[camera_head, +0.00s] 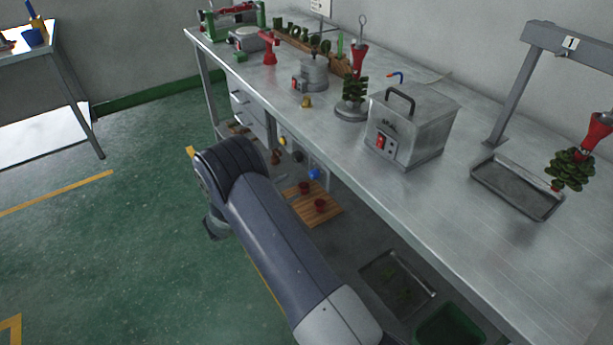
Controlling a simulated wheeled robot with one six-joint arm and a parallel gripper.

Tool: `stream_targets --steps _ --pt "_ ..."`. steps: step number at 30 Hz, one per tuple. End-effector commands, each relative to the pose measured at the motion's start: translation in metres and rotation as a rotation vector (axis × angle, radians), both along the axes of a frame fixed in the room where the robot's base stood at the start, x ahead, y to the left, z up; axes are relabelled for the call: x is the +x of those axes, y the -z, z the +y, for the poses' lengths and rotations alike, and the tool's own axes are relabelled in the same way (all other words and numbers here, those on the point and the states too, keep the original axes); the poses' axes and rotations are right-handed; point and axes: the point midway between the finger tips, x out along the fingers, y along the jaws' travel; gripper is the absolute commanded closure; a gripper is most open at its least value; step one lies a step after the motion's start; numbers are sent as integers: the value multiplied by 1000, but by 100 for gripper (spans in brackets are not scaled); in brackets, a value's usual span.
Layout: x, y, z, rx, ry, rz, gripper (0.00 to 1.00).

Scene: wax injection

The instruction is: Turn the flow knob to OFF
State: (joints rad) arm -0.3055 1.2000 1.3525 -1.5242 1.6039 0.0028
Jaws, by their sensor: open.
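My arm reaches up from the bottom of the picture and bends in front of the bench, left of the panel. A small dark part of my arm shows below the bend. My gripper's fingers do not show; the arm hides whatever is behind it.
The steel bench (480,245) holds a metal box (420,118) with a red switch, a small pot (315,72) and wax trees. Below are a wooden board (325,212) with red cups, a tray (380,272) and a green bin (450,325). The green floor (120,230) at left is clear.

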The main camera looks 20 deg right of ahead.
Motion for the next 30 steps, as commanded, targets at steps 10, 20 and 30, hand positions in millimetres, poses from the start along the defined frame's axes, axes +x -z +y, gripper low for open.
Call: stream_targets --steps 10,20,30 --pt "14 0 -59 2 3 2 52" --pt "17 0 -71 2 1 1 52" --pt "17 0 -70 1 0 1 70"
